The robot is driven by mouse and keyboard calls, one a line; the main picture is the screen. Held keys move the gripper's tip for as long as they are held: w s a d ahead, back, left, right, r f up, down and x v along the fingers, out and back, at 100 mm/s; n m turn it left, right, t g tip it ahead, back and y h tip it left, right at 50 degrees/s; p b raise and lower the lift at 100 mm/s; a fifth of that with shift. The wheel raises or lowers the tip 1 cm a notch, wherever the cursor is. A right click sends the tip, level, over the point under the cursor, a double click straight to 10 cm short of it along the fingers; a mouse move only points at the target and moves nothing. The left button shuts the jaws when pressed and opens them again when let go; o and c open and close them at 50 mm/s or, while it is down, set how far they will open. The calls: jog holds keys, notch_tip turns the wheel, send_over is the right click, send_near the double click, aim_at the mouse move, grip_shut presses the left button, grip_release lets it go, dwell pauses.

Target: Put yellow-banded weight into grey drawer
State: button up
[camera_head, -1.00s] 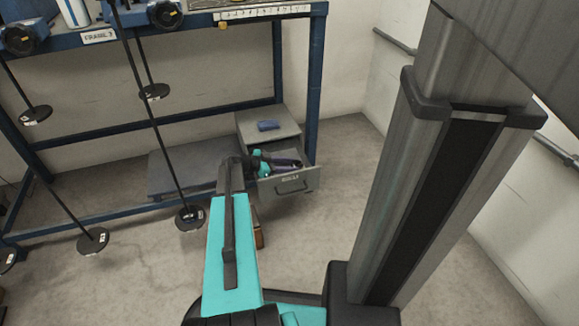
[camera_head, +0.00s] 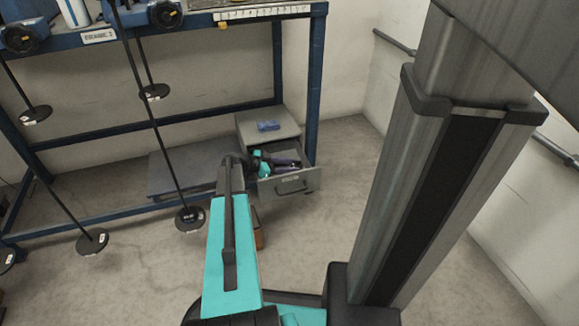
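The grey drawer (camera_head: 296,183) is pulled out of a small grey cabinet (camera_head: 259,128) under the bench, and its front carries a label and a handle. My arm reaches to the drawer, and its dark and teal wrist end is over the drawer's opening. My gripper (camera_head: 286,163) seems to be at or inside the opening, but it is too small and dark to tell its fingers apart. I cannot make out a yellow-banded weight. It may be hidden by my arm or in the drawer.
A blue-framed bench (camera_head: 318,75) stands over the cabinet. A low grey slab (camera_head: 185,165) is left of the cabinet. The floor to the right is clear.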

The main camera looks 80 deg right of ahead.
jog(key=o, duration=0.5)
jog(key=shift+a+f, duration=0.1)
jog(key=shift+f, duration=0.3)
jog(key=shift+o, duration=0.2)
jog(key=p+v, duration=0.1)
jog(key=v, duration=0.3)
jog(key=p+v, duration=0.2)
jog(key=v, duration=0.3)
jog(key=p+v, duration=0.1)
jog(key=v, duration=0.4)
jog(key=shift+s+r, duration=0.1)
jog(key=shift+r, duration=0.25)
jog(key=shift+p, duration=0.3)
